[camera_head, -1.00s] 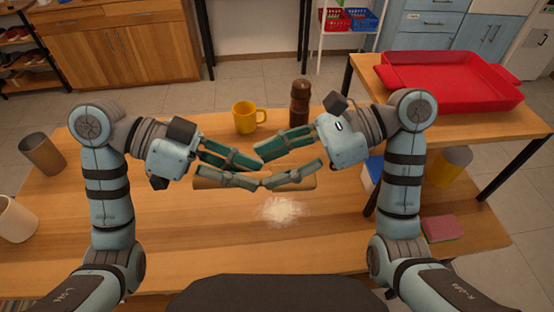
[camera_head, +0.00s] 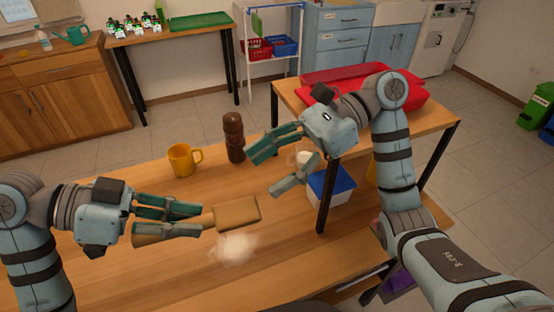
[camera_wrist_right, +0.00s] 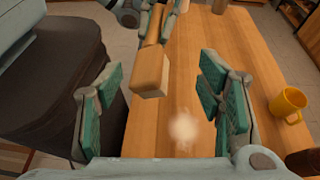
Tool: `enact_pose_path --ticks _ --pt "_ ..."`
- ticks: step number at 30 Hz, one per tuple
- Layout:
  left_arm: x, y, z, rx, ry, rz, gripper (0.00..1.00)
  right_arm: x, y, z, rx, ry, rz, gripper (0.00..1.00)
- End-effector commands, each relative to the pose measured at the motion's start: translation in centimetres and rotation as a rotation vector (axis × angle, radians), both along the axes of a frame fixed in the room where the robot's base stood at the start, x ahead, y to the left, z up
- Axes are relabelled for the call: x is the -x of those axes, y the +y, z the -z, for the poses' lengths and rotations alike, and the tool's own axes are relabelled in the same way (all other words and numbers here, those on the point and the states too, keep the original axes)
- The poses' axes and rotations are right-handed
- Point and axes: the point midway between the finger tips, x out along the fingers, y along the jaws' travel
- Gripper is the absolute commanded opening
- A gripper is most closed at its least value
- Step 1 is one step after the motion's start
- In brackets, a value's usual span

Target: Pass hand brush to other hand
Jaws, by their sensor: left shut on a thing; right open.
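The hand brush (camera_head: 237,215) has a tan wooden block and a handle. My left gripper (camera_head: 203,220) is shut on its handle and holds it above the table, with the block pointing right. My right gripper (camera_head: 285,170) is open and empty, to the right of the brush and apart from it. In the right wrist view the brush (camera_wrist_right: 150,72) shows beyond and between the open fingers of my right gripper (camera_wrist_right: 165,105). The brush's bristles cannot be made out.
A pale powder patch (camera_head: 233,248) lies on the wooden table (camera_head: 150,280) below the brush. A yellow mug (camera_head: 183,160) and a brown pepper mill (camera_head: 234,138) stand behind. A blue-lidded container (camera_head: 330,190) and a red tray (camera_head: 400,103) are at right.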

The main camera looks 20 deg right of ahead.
Motion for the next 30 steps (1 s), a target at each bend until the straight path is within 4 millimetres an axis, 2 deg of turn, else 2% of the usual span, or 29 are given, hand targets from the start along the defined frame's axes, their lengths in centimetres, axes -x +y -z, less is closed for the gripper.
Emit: enact_pose_path --ticks 4,10,19,30 --pt "0.0 0.0 0.0 0.001 0.0 0.0 0.0 -0.2 -1.3 -0.6 0.0 -0.001 0.001 0.61" --pt "0.1 0.4 -0.3 -0.002 -0.002 -0.028 0.0 -0.2 -1.4 -0.6 -0.001 -0.001 0.0 0.61" --pt "1.4 3.6 -3.8 -0.005 -0.003 -0.28 0.0 -0.2 -1.4 -0.6 -0.001 -0.001 0.0 0.61" --pt "1.5 3.8 -4.2 0.001 0.0 -0.301 0.0 -0.2 -1.3 -0.6 -0.001 -0.001 0.0 0.61"
